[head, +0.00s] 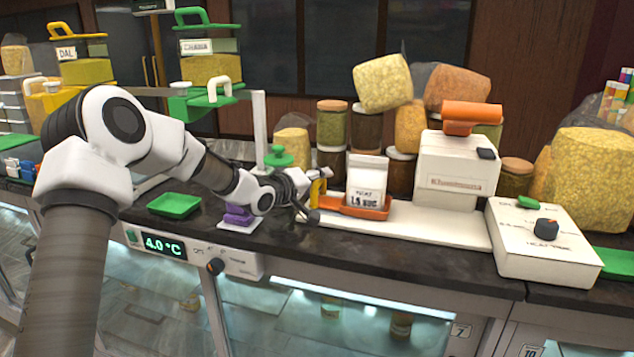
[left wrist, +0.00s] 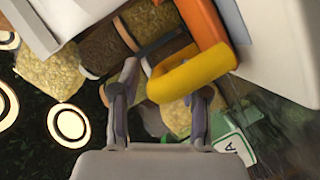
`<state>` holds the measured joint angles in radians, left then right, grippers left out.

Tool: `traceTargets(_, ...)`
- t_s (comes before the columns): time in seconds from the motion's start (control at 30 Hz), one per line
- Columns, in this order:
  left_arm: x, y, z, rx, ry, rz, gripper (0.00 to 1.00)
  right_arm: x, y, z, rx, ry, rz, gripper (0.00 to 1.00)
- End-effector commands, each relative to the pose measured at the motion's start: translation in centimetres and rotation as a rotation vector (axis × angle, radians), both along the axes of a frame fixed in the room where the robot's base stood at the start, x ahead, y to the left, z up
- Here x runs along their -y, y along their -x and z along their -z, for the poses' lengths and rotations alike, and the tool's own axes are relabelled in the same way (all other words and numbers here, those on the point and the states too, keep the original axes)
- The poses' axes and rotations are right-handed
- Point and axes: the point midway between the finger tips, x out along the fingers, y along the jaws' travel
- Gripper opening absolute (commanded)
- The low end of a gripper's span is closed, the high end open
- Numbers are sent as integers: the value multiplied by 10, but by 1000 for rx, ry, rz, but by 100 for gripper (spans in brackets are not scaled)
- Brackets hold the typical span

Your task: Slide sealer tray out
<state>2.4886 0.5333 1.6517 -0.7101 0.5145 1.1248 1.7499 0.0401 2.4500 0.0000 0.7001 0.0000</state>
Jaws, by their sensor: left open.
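The sealer tray (head: 374,212) is orange with a yellow handle (head: 319,186) at its left end. It sits on the white base of the sealer (head: 457,165), and a white labelled bag (head: 366,182) stands in it. My left gripper (head: 310,202) is at the handle. In the left wrist view, the yellow handle (left wrist: 190,76) lies at the tips of my left gripper (left wrist: 165,88), whose fingers are apart. I cannot tell whether they touch it. The orange tray (left wrist: 203,20) runs away beyond the handle. My right gripper is not in view.
A control box (head: 543,243) stands right of the sealer. Jars and bags of snacks (head: 383,82) crowd behind the tray. A scale with a green readout (head: 165,245) and a small green dish (head: 174,205) are to the left. A dark counter strip (head: 400,262) is clear in front.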

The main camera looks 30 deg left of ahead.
Motion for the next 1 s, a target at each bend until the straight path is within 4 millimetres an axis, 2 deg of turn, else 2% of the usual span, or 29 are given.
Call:
traceTargets(0.27,-1,4,0,-2,3,-2,44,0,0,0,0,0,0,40)
traceTargets(0.37,-4,18,-4,-2,6,-2,44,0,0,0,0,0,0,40)
traceTargets(0.6,-12,79,-18,2,14,-4,44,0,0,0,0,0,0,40)
traceTargets(0.7,-14,98,-21,1,12,-4,44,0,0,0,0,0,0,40)
traceTargets(0.83,-15,111,-23,-2,7,-1,44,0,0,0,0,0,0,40)
traceTargets(1.0,-15,115,-24,-3,1,2,44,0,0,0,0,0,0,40)
